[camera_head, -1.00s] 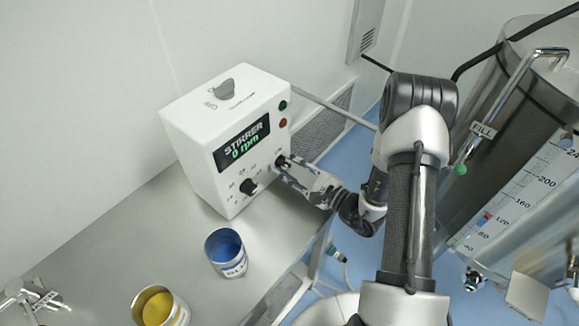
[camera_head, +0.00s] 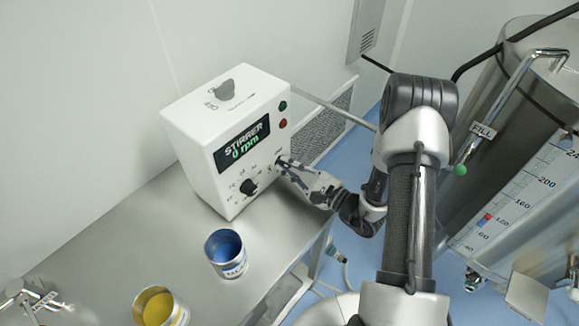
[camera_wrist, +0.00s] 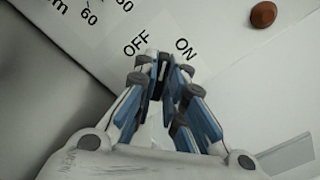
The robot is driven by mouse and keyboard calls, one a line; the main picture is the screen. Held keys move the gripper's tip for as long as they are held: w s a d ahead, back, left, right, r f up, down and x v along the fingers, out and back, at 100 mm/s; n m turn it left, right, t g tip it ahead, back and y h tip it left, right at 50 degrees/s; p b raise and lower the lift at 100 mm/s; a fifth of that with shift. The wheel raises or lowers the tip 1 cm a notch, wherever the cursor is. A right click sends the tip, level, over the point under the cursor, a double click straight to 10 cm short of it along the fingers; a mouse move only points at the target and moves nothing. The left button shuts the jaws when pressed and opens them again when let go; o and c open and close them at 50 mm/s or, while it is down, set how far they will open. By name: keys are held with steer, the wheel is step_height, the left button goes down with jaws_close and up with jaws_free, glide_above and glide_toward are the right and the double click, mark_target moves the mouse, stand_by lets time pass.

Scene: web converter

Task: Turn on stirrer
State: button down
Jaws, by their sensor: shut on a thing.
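The stirrer control box (camera_head: 205,165) is white and stands on the metal bench. A black speed knob (camera_head: 249,187) sits to the left of my gripper.
A green button (camera_head: 282,106) and a red button (camera_head: 283,123) are above my gripper. A grey knob (camera_head: 225,89) is on the box top. Blue (camera_head: 226,252) and yellow (camera_head: 160,306) paint cans stand on the bench (camera_head: 110,235). A steel tank (camera_head: 510,190) is at right.

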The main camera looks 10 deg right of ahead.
steer(key=m+p, duration=0.1)
steer(key=m, duration=0.3)
steer(key=shift+m+p, duration=0.55)
steer(key=shift+m, duration=1.05)
steer(key=c, duration=1.7)
jaws_free()
steer(key=shift+o, duration=0.2)
steer(key=shift+d, duration=0.1)
steer(key=v, duration=1.2)
